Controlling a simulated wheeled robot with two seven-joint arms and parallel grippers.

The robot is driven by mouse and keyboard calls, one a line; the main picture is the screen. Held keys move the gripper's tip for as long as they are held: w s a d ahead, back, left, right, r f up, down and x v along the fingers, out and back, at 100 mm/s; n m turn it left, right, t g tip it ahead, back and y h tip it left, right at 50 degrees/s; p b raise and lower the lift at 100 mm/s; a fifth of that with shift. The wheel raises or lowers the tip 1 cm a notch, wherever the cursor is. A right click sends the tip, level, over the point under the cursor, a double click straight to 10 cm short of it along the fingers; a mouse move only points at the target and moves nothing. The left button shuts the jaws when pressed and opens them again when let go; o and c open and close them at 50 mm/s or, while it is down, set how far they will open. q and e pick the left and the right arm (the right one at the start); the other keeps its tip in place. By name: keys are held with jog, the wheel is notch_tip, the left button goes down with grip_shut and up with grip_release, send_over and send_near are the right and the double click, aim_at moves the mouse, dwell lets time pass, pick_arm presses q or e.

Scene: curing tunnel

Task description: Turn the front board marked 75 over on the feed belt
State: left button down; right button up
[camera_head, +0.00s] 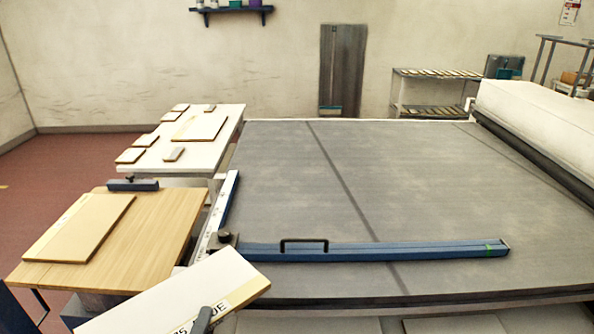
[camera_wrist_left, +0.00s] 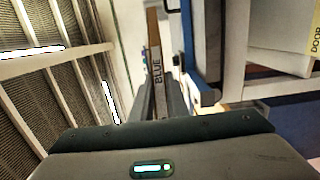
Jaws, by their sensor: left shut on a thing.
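A pale board (camera_head: 172,296) with a yellowish label strip along its near edge is at the bottom of the head view, by the belt's front left corner. Its lettering is upside down and partly hidden, so I cannot read the number for certain. My left gripper (camera_head: 204,320) is shut on this board at its near edge; only a dark finger shows. In the left wrist view, the board (camera_wrist_left: 153,40) is nearly edge-on between the fingers (camera_wrist_left: 165,100), with "BLUE" on its strip. The grey feed belt (camera_head: 330,180) is mostly bare. My right gripper is not in view.
A blue bar with a black handle (camera_head: 390,252) lies across the belt's front. A wooden table (camera_head: 140,240) at left holds another board (camera_head: 80,228). A white table (camera_head: 223,135) behind it carries several small panels. A white housing (camera_head: 540,125) stands at right.

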aim_at(186, 331)
pick_arm(q)
jog(key=a, duration=0.1)
jog(key=s+a, duration=0.1)
jog(key=a+y, duration=0.1)
jog(key=shift+s+r+n, duration=0.25)
jog(key=shift+r+n, duration=0.1)
jog(key=shift+n, duration=0.05)
jog(key=shift+d, duration=0.1)
